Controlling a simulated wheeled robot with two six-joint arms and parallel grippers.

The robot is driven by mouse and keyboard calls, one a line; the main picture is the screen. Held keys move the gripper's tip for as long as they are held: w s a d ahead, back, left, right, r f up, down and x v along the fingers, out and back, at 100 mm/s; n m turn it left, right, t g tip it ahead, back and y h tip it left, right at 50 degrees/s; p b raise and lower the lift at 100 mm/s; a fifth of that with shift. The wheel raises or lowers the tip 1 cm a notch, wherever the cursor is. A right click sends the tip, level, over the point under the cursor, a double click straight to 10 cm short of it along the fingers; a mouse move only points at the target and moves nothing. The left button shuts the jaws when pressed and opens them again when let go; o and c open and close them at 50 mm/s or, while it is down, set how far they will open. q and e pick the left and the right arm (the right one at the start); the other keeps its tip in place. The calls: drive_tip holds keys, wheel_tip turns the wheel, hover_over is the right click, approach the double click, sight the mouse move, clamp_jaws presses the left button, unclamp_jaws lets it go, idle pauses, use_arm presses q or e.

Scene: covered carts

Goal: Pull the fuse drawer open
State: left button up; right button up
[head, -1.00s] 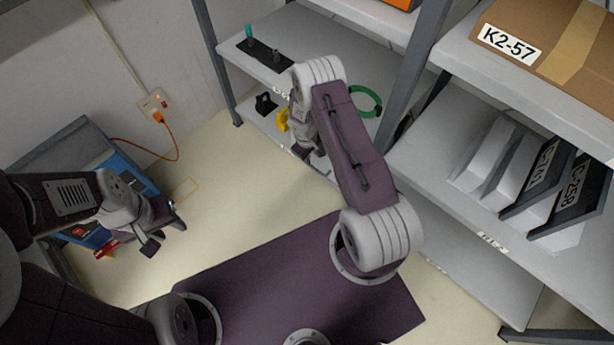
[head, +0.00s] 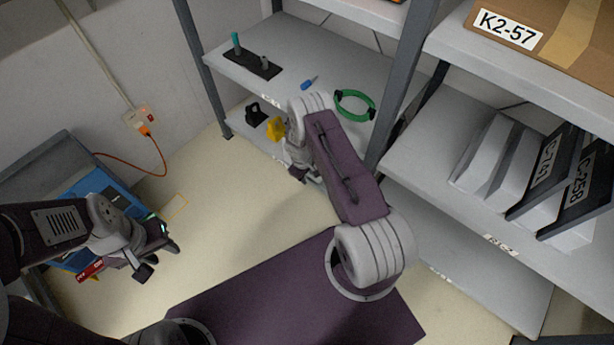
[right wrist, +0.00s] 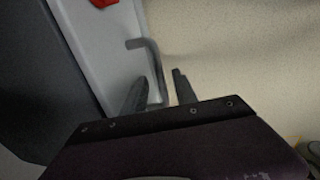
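I cannot make out with certainty which thing is the fuse drawer. A blue box with a red label (head: 90,271) stands at the left, partly hidden behind my left arm. My left gripper (head: 159,260) is open and empty in front of it, above the floor. My right gripper (head: 304,176) is by the front of the lower shelf, and its fingers are small and partly hidden there. In the right wrist view its two fingers (right wrist: 160,92) stand apart. A bent grey bar (right wrist: 149,55), possibly a handle, reaches between them; I cannot tell whether they touch it.
A shelf rack (head: 400,150) fills the right side. It holds a green ring (head: 355,106), a blue tool (head: 309,83), a yellow object (head: 276,128), grey bins (head: 490,155) and a cardboard box (head: 545,35). An orange cord (head: 160,165) hangs from the wall socket. Some floor is clear between.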

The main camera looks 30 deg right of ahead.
clamp_jaws()
idle(1.3)
